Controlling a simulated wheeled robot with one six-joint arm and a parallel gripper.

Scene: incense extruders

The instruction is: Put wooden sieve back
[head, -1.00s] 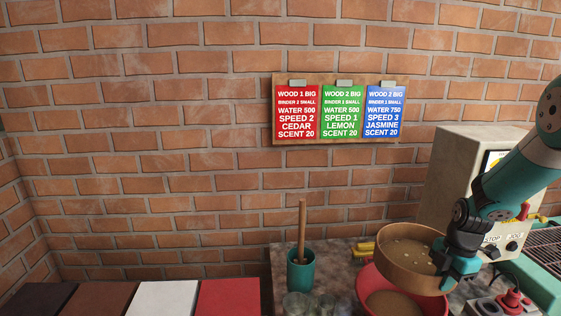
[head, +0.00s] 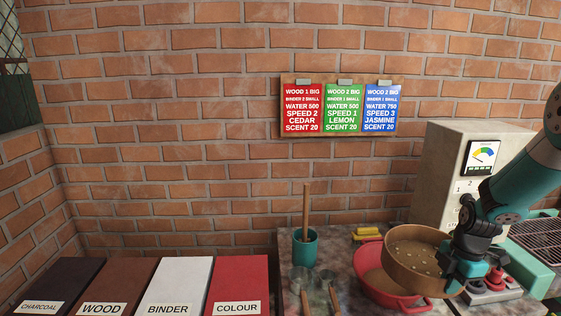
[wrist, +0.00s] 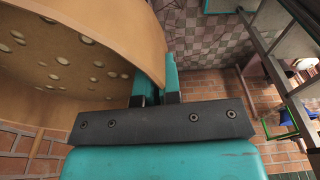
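The wooden sieve (head: 412,258) is a round tan hoop with a perforated bottom. My gripper (head: 462,272) is shut on its rim at the right side in the head view. The sieve is tilted, with its perforated face toward the camera. In the wrist view the sieve (wrist: 120,35) fills the upper left, and its wall passes between the fingers of my gripper (wrist: 156,88). In the head view it overlaps a red bowl (head: 368,280) holding brown powder. I cannot tell whether the sieve touches the bowl.
A teal cup (head: 305,250) with a wooden stick stands left of the bowl. Charcoal, wood, binder and colour bins (head: 238,280) line the left. A beige machine (head: 440,170) and red-buttoned control box (head: 492,287) are right.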

